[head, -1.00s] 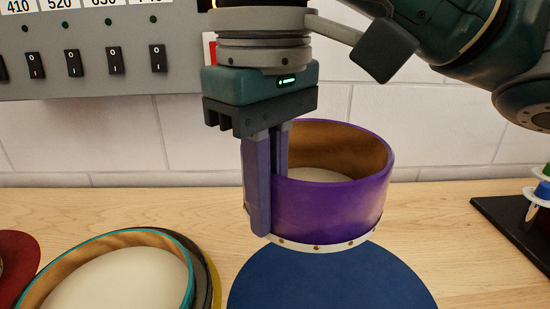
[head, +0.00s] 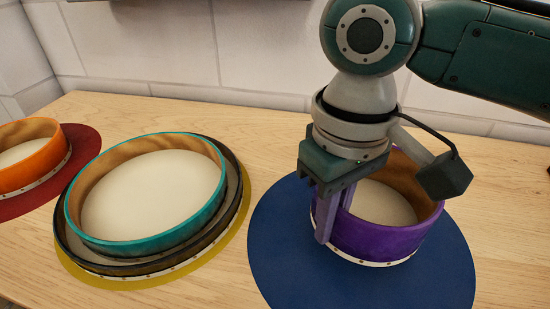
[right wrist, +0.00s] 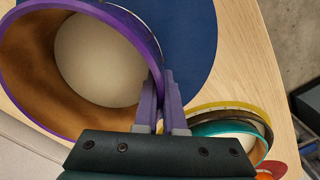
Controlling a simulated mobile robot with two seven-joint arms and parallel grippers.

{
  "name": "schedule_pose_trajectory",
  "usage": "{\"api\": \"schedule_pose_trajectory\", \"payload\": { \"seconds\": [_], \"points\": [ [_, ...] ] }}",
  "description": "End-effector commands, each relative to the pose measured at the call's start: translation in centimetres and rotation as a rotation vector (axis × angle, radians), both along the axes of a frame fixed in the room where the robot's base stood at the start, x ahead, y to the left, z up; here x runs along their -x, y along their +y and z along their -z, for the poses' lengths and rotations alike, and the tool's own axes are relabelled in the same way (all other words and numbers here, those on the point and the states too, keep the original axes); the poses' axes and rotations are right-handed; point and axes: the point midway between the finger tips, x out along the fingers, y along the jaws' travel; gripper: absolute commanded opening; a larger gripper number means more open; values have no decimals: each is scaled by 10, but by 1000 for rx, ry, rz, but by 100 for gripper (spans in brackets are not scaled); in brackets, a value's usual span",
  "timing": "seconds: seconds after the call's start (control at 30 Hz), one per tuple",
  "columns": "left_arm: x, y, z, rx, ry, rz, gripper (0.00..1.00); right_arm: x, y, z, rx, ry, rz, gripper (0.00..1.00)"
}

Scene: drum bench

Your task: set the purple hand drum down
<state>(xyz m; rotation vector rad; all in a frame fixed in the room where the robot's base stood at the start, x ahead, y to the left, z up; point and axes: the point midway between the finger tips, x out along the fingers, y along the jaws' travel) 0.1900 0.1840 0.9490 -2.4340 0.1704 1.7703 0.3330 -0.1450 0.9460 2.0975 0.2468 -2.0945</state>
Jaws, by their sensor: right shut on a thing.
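The purple hand drum (head: 385,238) has a purple shell, a tan inside and a pale skin, and is upright over the round blue mat (head: 300,270). My right gripper (head: 330,220) is shut on the left part of its wall, one finger outside and one inside. In the right wrist view the fingers (right wrist: 166,88) pinch the purple rim (right wrist: 148,40), with the blue mat (right wrist: 198,40) beyond. The drum's lower edge is at or very near the mat; I cannot tell if it touches. My left gripper is not in view.
Left of the blue mat, a teal drum (head: 217,195) sits on a dark drum (head: 232,205) over a yellow mat (head: 130,284). An orange drum (head: 55,165) is on a red mat (head: 85,150) at far left. Bare wood (head: 255,150) lies between.

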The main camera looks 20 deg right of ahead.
Motion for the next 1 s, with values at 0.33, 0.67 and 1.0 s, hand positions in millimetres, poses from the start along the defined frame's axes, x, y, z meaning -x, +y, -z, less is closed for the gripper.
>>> {"api": "schedule_pose_trajectory", "payload": {
  "seconds": [0.33,0.67,1.0],
  "points": [
    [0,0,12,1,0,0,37,1,0,44,1,1,-1,0],
    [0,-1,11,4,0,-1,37,0,0,46,0,0,-1,0],
    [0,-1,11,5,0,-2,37,0,0,47,0,0,0,37]
  ]
}}
